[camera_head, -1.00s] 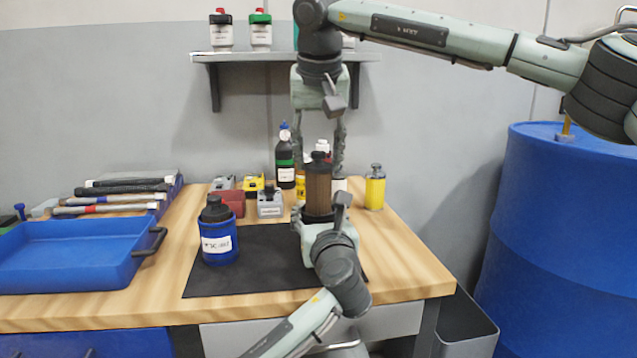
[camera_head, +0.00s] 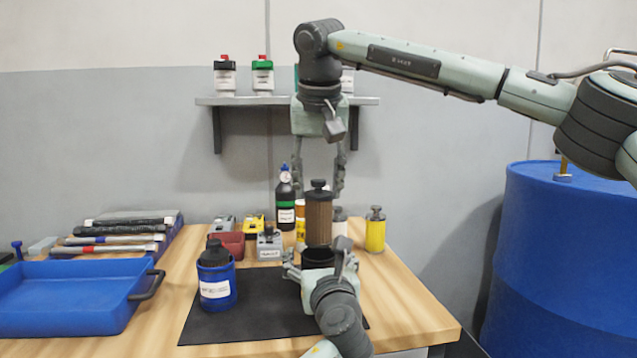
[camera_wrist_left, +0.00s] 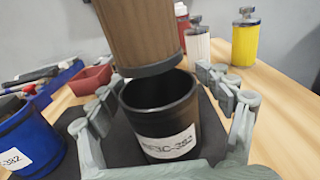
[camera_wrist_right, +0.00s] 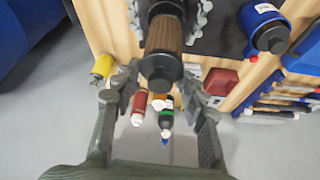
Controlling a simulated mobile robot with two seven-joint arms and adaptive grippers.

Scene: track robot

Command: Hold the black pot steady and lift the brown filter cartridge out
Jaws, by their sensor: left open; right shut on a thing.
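The black pot (camera_head: 317,258) stands upright on the dark mat; its white label shows in the left wrist view (camera_wrist_left: 165,125). My left gripper (camera_head: 318,266) is open, with a finger on each side of the pot. The brown filter cartridge (camera_head: 318,220) hangs upright just above the pot's mouth. In the left wrist view its dark lower end (camera_wrist_left: 148,68) is clear of the rim, and part of the pot's inside shows. My right gripper (camera_head: 318,187) comes down from above and is shut on the cartridge near its top. The exact contact is hard to see.
A blue jar (camera_head: 216,275) stands left of the pot on the mat (camera_head: 250,315). A blue tray (camera_head: 75,300) lies farther left. Bottles and a yellow canister (camera_head: 375,231) stand behind. A blue drum (camera_head: 550,270) is at the right.

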